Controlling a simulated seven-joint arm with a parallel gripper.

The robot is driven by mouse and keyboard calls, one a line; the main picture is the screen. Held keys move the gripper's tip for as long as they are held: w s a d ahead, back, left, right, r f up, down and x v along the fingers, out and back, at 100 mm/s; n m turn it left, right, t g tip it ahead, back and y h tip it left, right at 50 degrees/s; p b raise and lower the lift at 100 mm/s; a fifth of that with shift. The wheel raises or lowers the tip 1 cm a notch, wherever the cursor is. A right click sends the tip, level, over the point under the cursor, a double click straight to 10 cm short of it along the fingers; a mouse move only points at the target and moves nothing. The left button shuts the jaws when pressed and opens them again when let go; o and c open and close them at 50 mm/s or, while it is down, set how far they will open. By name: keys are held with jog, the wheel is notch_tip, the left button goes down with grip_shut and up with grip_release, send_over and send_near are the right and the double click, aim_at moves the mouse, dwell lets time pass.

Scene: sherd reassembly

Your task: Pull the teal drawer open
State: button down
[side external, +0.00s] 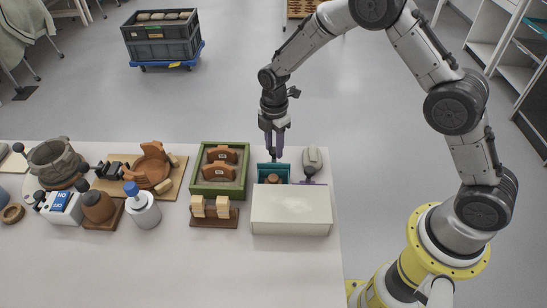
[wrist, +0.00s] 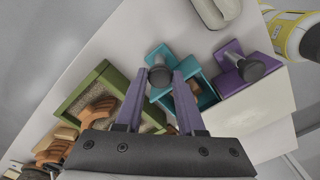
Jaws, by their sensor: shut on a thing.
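The teal drawer (side external: 260,172) sticks out from the far side of the white cabinet (side external: 291,211). Its open top shows, with a brown piece (side external: 273,178) inside. In the wrist view the teal drawer (wrist: 206,98) lies partly behind my right finger, and its dark round knob (wrist: 158,76) is on its front. My gripper (side external: 274,154) points down at the drawer's front; in the wrist view its two purple fingers (wrist: 161,80) are shut on the knob, one on each side.
A purple drawer with its own knob (wrist: 251,67) sits right beside the teal one. A grey object (side external: 312,158) stands near it. A green tray of brown sherds (side external: 193,188) is close on the left. The table's far edge is just behind the drawer.

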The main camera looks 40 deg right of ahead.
jog(key=shift+w+d, duration=0.35)
jog(key=shift+w, duration=0.05)
jog(key=c, duration=0.5)
grip_release()
notch_tip(320, 180, up, 14)
jog(key=shift+f, duration=0.1)
